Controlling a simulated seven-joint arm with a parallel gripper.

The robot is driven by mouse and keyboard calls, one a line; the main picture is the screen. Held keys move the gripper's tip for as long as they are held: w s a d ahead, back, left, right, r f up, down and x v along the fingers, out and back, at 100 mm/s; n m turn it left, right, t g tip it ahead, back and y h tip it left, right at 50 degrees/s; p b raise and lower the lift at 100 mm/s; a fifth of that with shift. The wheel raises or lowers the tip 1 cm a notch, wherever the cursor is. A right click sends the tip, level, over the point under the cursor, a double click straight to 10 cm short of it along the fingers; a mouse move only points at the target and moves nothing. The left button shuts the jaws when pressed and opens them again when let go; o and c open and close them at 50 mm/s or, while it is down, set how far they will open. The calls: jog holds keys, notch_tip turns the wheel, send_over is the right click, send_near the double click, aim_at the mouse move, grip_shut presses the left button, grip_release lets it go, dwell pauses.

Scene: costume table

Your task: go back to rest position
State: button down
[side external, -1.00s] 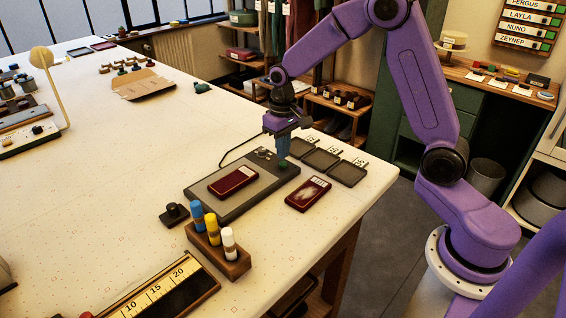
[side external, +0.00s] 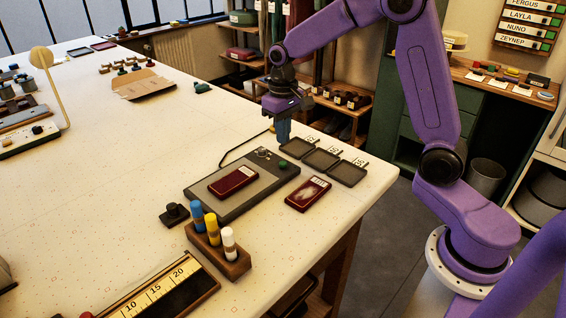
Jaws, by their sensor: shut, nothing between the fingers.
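My gripper (side external: 283,140) is shut and empty, pointing down. It hangs above the table (side external: 120,210), near the back edge of a grey device (side external: 228,204) with a green knob (side external: 283,165) at its upper right. A dark red case (side external: 233,183) lies on the grey device. A second dark red case (side external: 308,193) with a pale worn patch lies on the table just right of the device. The cases and the knob are clear of my fingers.
Three dark trays (side external: 321,159) stand in a row at the table's right edge, close to my gripper. A wooden holder (side external: 228,258) with blue, yellow and white tubes stands in front. A small black knob (side external: 174,213) sits left of it. The table's middle is mostly clear.

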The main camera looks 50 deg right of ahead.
jog(key=s+a+r+n, duration=0.1)
jog(key=s+a+n, duration=0.25)
jog(key=s, duration=0.45)
jog(key=s+a+r+n, duration=0.2)
jog(key=s+a+n, duration=0.15)
jog(key=s, duration=0.35)
jog(key=s+d+f+n, duration=0.1)
jog(key=s+n, duration=0.4)
jog(key=s, duration=1.2)
jog(key=shift+d+n, duration=0.3)
jog(key=shift+d, duration=0.3)
jog(key=shift+w, duration=0.1)
